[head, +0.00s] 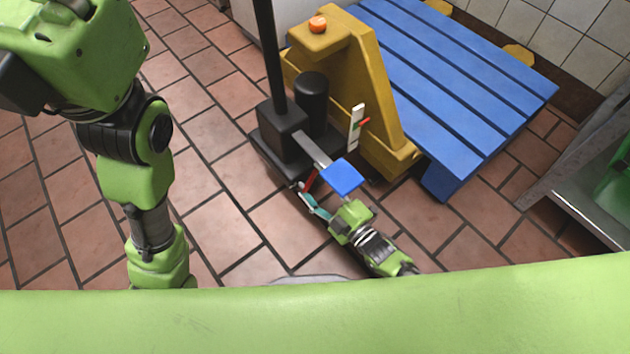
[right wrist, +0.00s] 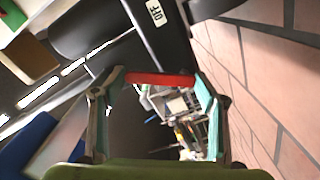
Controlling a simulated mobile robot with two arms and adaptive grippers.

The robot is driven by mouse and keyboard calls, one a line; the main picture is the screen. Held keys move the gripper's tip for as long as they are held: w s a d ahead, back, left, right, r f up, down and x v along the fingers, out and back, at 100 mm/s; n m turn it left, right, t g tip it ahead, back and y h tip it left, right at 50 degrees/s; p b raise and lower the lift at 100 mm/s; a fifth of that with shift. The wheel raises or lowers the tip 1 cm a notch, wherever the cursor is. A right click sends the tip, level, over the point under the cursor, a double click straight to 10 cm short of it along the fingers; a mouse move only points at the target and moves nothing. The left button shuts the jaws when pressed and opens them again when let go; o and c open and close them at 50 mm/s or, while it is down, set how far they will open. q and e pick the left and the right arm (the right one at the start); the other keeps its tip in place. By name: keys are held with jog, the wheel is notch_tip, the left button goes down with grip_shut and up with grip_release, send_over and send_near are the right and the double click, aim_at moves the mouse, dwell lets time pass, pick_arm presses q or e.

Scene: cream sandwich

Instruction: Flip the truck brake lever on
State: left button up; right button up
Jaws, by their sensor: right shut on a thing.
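The yellow pallet truck (head: 372,100) stands at the upper middle of the head view, with a black base and upright black pole (head: 268,50). A small red lever (head: 311,180) sits low at the base's near side. In the right wrist view the red lever (right wrist: 160,79) spans between my fingertips, and a white "OFF" label (right wrist: 156,12) shows on the dark part beyond it. My right gripper (head: 306,195) is shut on the red lever, its teal fingers at the lever's two ends. My left arm hangs at the left; its gripper is out of view.
A blue pedal (head: 342,178) on a grey arm lies just beside my right gripper. A white upright piece with a red tab (head: 357,127) stands behind it. The blue pallet (head: 450,75) lies at the right, near a metal table (head: 590,180). The tiled floor (head: 215,225) at left is clear.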

jog(key=shift+a, duration=0.15)
dwell(0.3)
jog(key=o, duration=1.6)
jog(key=shift+s, duration=0.1)
jog(key=v, duration=1.2)
